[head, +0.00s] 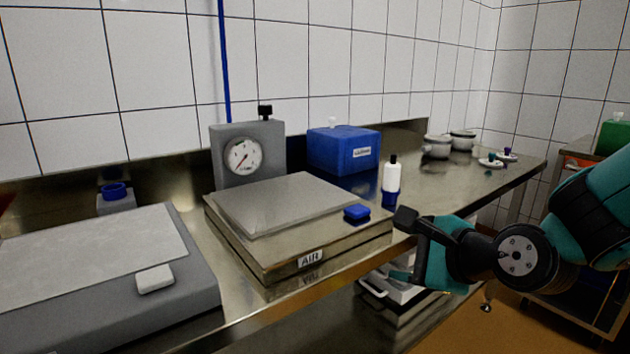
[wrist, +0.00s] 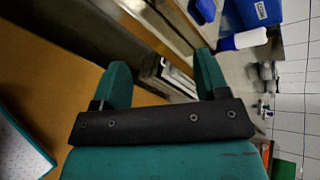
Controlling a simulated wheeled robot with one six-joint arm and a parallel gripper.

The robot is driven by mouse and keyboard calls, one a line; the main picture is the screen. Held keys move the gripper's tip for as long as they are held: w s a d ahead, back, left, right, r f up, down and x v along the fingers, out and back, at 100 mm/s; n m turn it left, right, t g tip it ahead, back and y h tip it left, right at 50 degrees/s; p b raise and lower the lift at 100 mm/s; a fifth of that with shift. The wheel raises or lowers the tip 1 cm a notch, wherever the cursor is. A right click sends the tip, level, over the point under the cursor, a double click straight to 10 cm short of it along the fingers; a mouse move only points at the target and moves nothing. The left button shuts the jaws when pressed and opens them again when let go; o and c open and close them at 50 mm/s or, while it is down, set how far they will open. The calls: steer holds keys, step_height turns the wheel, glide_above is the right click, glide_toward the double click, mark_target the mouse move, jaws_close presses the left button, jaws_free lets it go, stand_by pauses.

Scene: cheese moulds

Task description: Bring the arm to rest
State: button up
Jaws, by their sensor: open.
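My gripper (head: 408,248) hangs in front of the steel bench's front edge at the right of the head view, on my teal and black arm. In the wrist view its two teal fingers (wrist: 161,75) stand wide apart with nothing held between them. The bench edge and the floor show beyond the fingers. My gripper touches nothing that I can see.
Nearby are a white bottle (head: 391,178), a blue box (head: 343,148) and a gauge (head: 242,155). White pots (head: 437,148) stand farther back. A grey scale-like unit (head: 205,292) is at left.

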steer(key=s+r+n+g+h, duration=0.1)
steer(key=s+n+g+h, duration=0.2)
steer(key=s+n+g, duration=1.4)
steer(key=s+r+n+t+p, duration=0.4)
steer(key=r+n+t+p, duration=0.2)
steer(key=r+p, duration=1)
steer(key=shift+d+r+n, duration=0.2)
steer(key=shift+d+n, duration=0.25)
steer(key=shift+n, duration=0.55)
